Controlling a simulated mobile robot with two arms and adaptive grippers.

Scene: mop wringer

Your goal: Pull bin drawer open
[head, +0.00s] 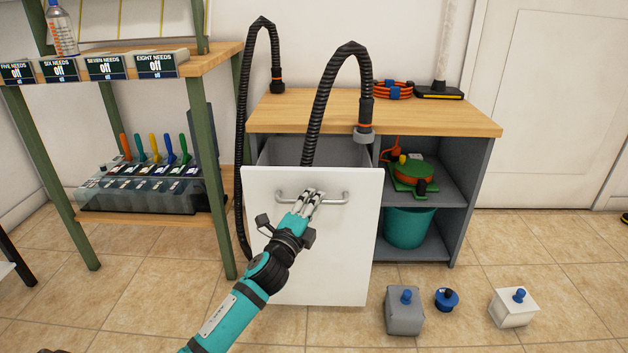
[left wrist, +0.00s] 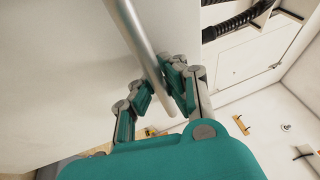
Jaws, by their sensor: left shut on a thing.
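The bin drawer (head: 310,245) has a tall white front and stands pulled out from the cabinet, with its grey inside showing behind the front's top edge. Its metal bar handle (head: 338,197) runs across the upper part of the front. My left gripper (head: 310,197) is shut on the middle of the handle. In the left wrist view the handle (left wrist: 145,50) passes between the fingers (left wrist: 163,88). The lower inside of the drawer is hidden by its front. My right gripper is not in view.
The cabinet's wooden top (head: 440,116) holds a coiled orange hose (head: 394,91). A teal bucket (head: 408,227) sits on the lower right shelf. Grey (head: 404,312) and white (head: 513,308) boxes stand on the floor to the right. A shelf rack (head: 215,190) stands left.

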